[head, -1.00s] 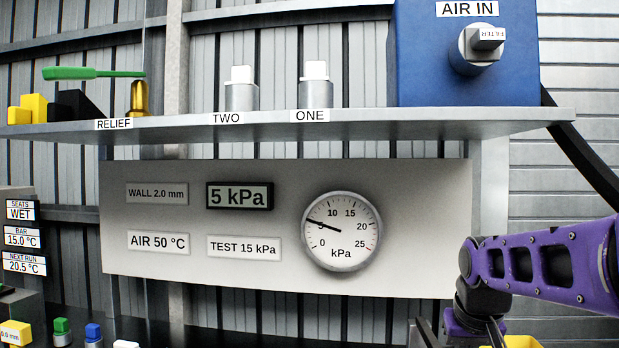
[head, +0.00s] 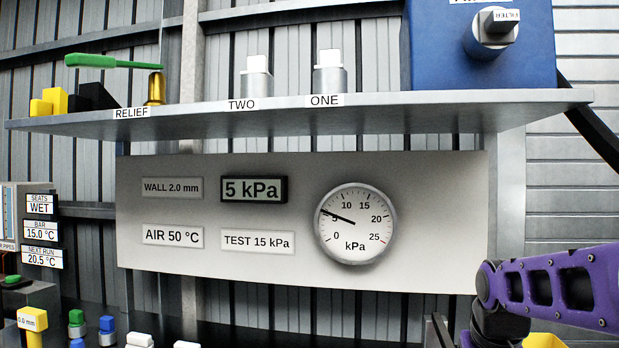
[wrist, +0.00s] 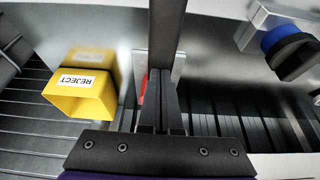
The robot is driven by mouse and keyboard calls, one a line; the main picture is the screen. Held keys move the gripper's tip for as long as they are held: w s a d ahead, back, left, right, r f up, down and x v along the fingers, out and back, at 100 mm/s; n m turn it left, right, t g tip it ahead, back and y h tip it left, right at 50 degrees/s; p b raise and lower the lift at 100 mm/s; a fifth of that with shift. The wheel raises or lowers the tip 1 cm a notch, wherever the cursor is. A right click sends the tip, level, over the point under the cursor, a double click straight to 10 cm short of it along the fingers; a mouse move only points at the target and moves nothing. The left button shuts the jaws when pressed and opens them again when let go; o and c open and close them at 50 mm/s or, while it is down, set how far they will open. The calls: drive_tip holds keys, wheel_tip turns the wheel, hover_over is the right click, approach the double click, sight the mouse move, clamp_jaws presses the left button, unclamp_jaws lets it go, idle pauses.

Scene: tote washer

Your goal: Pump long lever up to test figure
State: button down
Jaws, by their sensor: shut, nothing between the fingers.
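The round gauge (head: 355,240) on the grey panel has its needle near 5 kPa. The digital display (head: 254,189) above and left of it reads 5 kPa, and a plate (head: 258,241) reads TEST 15 kPa. In the wrist view my gripper (wrist: 163,85) is shut, its fingers together. A dark upright bar (wrist: 167,35) runs up from the fingertips; I cannot tell whether it is the long lever or whether the fingers touch it. A red piece (wrist: 141,92) shows partly behind the fingers. The head view shows my purple arm at lower right, with the fingers out of sight.
A yellow REJECT bin (wrist: 78,97) is left of my gripper, and a blue and black fitting (wrist: 290,48) is at right. A shelf (head: 300,108) above the panel carries the green RELIEF lever (head: 120,62), white-topped valves TWO and ONE, and a blue AIR IN box (head: 435,60).

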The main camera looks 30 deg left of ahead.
wheel_tip(320, 180, up, 10)
drive_tip(key=p, duration=0.8)
idle(1.2)
